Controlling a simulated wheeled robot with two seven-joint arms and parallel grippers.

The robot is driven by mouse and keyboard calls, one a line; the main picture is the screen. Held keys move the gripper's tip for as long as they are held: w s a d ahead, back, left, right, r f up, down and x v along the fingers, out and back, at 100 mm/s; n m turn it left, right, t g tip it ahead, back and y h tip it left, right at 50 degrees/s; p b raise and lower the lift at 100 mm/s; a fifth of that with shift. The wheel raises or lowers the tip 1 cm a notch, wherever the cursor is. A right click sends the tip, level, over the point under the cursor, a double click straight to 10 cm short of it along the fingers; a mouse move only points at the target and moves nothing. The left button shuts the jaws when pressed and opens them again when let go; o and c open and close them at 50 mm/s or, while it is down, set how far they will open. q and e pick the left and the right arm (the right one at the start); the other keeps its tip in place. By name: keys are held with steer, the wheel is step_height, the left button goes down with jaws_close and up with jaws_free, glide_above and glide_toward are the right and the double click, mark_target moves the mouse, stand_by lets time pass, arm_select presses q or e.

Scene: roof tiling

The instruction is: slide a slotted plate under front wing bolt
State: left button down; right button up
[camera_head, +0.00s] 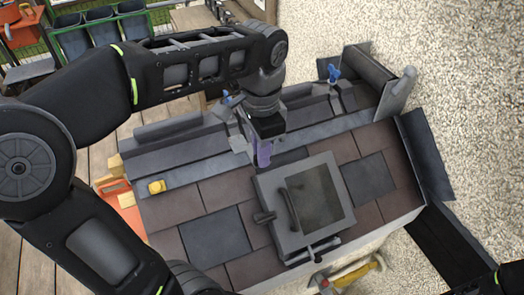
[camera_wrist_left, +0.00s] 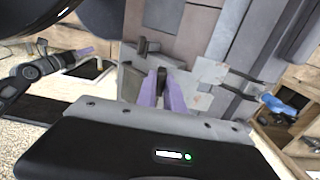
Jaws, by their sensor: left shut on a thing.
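My left gripper (camera_head: 263,157), with purple fingers, points down over the roof near the grey metal flashing. It is shut, and its fingers (camera_wrist_left: 166,90) also show in the left wrist view. A light grey plate (camera_head: 238,143) shows beside the fingertips and appears to be what they hold; its slot cannot be made out. One blue wing bolt (camera_head: 229,97) is just behind the gripper, partly hidden by the wrist. Another blue wing bolt (camera_head: 333,72) stands farther right. A blue wing bolt (camera_wrist_left: 285,103) shows at the right of the wrist view. My right gripper (camera_wrist_left: 80,52) shows small at left there, its opening unclear.
A framed roof window (camera_head: 304,204) with a handle sits among brown and dark tiles (camera_head: 213,237). A small yellow object (camera_head: 157,187) lies on the flashing at left. A grey cylinder (camera_head: 404,82) stands at the upper right roof corner. A yellow-handled tool (camera_head: 355,273) lies below the roof.

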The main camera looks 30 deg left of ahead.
arm_select(q)
steer(key=shift+w+a+f+b, duration=0.4)
steer(key=shift+w+a+f, duration=0.2)
steer(key=shift+a+f, duration=0.25)
steer(key=shift+w+a+f+b, duration=0.35)
steer(key=shift+w+a+f, duration=0.25)
steer(key=shift+a, duration=0.3)
steer(key=shift+w+a+r, duration=0.15)
steer(key=shift+w+a, duration=0.1)
steer(key=shift+a, duration=0.05)
steer(key=shift+w+a+p, duration=0.25)
steer(key=shift+w+a, duration=0.15)
steer(key=shift+a, duration=0.2)
steer(key=shift+w+a+p, duration=0.25)
steer(key=shift+w+a, duration=0.15)
steer(key=shift+a, duration=0.2)
steer(key=shift+a, duration=0.15)
steer(key=shift+w+a, duration=0.15)
steer(key=shift+a, duration=0.15)
steer(key=shift+w+a+p, duration=0.15)
steer(key=shift+a+p, duration=0.05)
steer(key=shift+p, duration=0.1)
steer(key=shift+w+a, duration=0.1)
steer(key=shift+a, duration=0.05)
